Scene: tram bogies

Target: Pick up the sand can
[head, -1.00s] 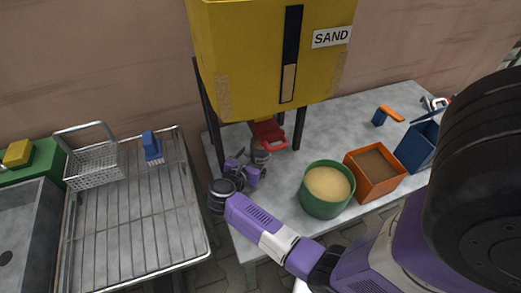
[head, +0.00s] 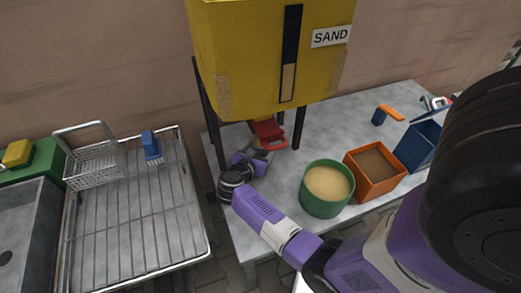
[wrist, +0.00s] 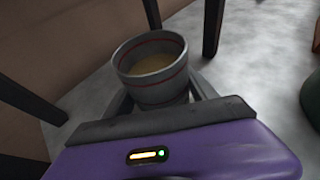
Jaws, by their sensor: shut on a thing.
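The sand can (wrist: 156,82) is a grey round can with red bands and tan sand inside. It stands upright between the fingers of my gripper in the wrist view. My gripper (head: 257,161) is shut on it, under the yellow sand hopper (head: 265,55). In the head view my gripper hides most of the can. I cannot tell whether the can's base touches the table.
The hopper's dark legs (head: 299,128) and red lever (head: 268,132) are close to my gripper. A green sand tub (head: 325,205), an orange box (head: 386,188) and a blue box (head: 420,145) stand to the right. A wire rack (head: 135,230) lies left of the grey table (head: 345,118).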

